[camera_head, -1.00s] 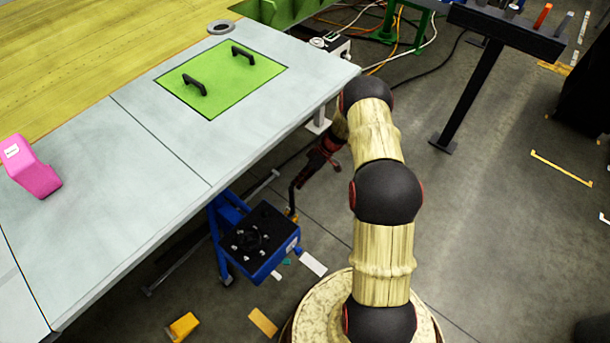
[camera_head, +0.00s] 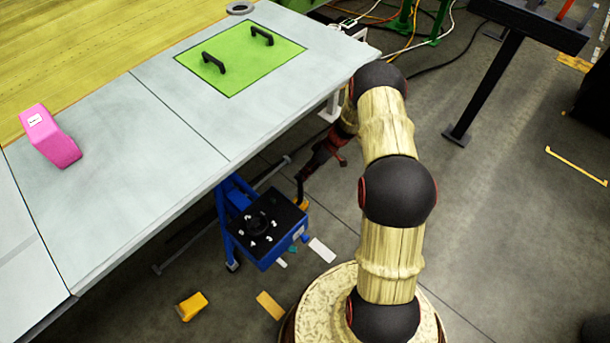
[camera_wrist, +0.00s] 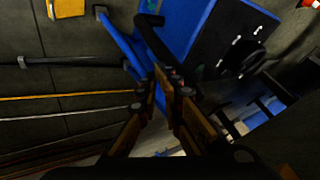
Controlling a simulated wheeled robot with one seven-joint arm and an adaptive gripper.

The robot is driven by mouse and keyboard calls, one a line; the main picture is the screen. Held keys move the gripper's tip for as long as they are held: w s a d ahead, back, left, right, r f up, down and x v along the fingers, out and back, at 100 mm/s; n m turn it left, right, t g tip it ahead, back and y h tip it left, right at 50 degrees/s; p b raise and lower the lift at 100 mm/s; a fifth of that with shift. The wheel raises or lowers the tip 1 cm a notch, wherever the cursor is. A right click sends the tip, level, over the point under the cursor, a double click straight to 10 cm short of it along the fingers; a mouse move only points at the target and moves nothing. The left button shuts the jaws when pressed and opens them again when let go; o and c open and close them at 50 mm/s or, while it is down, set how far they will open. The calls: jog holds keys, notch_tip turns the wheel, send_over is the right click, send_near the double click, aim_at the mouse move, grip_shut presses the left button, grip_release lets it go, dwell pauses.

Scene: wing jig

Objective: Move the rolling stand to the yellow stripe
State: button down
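The rolling stand (camera_head: 283,247), blue with a black top plate, stands on the floor beside the table's front edge. Its blue frame also shows in the wrist view (camera_wrist: 190,30). A bent black handle (camera_wrist: 152,35) rises from it. My gripper (camera_wrist: 168,82) has its fingers close together at the handle's end and appears shut on it; the fingers hide the exact contact. In the head view my gripper (camera_head: 303,176) is at the stand's far side, low beside the table. A yellow stripe (camera_head: 577,166) lies on the floor at the right; a yellow line also shows in the wrist view (camera_wrist: 65,96).
The grey table (camera_head: 130,150) overhangs the stand's left side and carries a pink block (camera_head: 50,138). A yellow object (camera_head: 191,306) and labels lie on the floor near my base. A dark rack (camera_head: 487,85) stands at back right. Floor right of my arm is mostly clear.

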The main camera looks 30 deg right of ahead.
jog(key=b, duration=0.3)
send_over(274, 209)
jog(key=shift+s+d+f, duration=0.1)
jog(key=shift+d+f, duration=0.1)
jog(key=shift+d, duration=0.05)
jog(key=shift+a+r, duration=0.1)
jog(key=shift+a, duration=0.15)
